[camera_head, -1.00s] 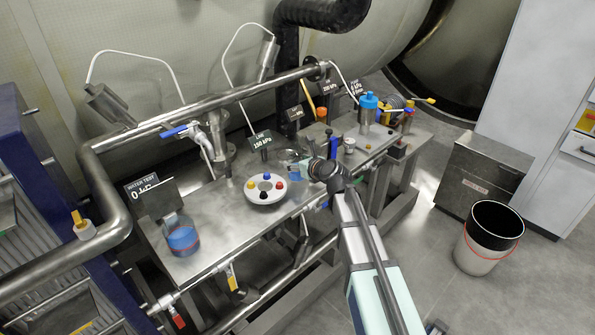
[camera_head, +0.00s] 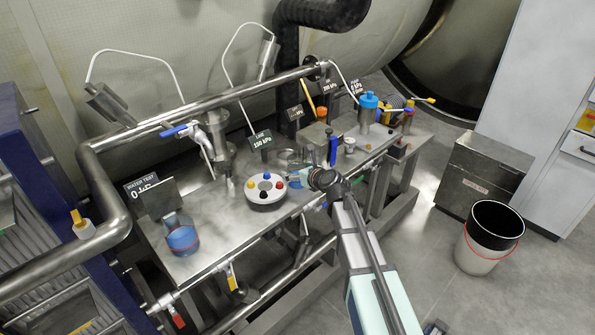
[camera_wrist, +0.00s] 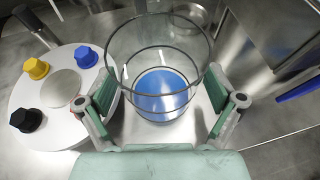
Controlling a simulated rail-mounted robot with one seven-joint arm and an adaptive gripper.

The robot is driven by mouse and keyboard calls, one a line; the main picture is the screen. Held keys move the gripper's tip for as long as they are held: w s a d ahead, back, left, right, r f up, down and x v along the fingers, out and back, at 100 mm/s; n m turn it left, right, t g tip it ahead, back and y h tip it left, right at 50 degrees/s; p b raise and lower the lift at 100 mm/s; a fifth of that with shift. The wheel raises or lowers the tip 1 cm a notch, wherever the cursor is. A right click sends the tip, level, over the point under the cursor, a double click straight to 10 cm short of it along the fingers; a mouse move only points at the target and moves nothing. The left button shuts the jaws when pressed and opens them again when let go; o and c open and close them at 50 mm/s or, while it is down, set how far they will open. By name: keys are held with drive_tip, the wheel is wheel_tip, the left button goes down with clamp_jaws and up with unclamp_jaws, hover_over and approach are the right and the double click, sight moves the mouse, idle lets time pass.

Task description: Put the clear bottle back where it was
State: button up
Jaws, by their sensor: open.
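A clear, open-topped round vessel (camera_wrist: 158,45) with a blue disc at its bottom stands between the fingers of my gripper (camera_wrist: 162,95) in the wrist view. It looks like the clear bottle. My fingers are open on either side of it, and I cannot tell whether they touch it. In the head view my gripper (camera_head: 304,179) is at the bench's front edge, right of the round white holder. The vessel there is small and mostly hidden by my gripper. Another clear container with blue contents (camera_head: 183,240) stands at the bench's left end.
The white holder (camera_head: 252,194) with coloured knobs sits close left of my gripper; it also shows in the wrist view (camera_wrist: 45,130). A metal block (camera_head: 316,138) and a blue upright part (camera_head: 333,150) stand to the right. Bare bench lies left of the holder.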

drive_tip(key=shift+r, duration=0.2)
drive_tip(key=v, duration=1.2)
drive_tip(key=s+d+f+n+g+h, duration=0.1)
drive_tip(key=s+d+f+n+g, duration=0.35)
drive_tip(key=f, duration=0.75)
drive_tip(key=s+d+f+n+g+h, duration=0.15)
drive_tip(key=s+f+n, duration=0.35)
drive_tip(key=s+f, duration=0.55)
drive_tip(key=s+d+f+n+g+h, duration=0.1)
drive_tip(key=s+d+f+n+g, duration=0.3)
drive_tip(key=f, duration=0.9)
drive_tip(key=s+d+f+n+g+h, duration=0.1)
drive_tip(key=s+f+n, duration=0.3)
drive_tip(key=s, duration=0.7)
drive_tip(key=s+d+f+n+g+h, duration=0.2)
drive_tip(key=s+d+f+n+g, duration=0.2)
drive_tip(key=s, duration=0.7)
drive_tip(key=s+d+f+n+g+h, duration=0.1)
drive_tip(key=s+f+n, duration=0.4)
drive_tip(key=s, duration=0.6)
drive_tip(key=shift+s+d+f+n+g+b, duration=0.25)
drive_tip(key=shift+d+n+g, duration=0.5)
drive_tip(key=shift+n, duration=0.4)
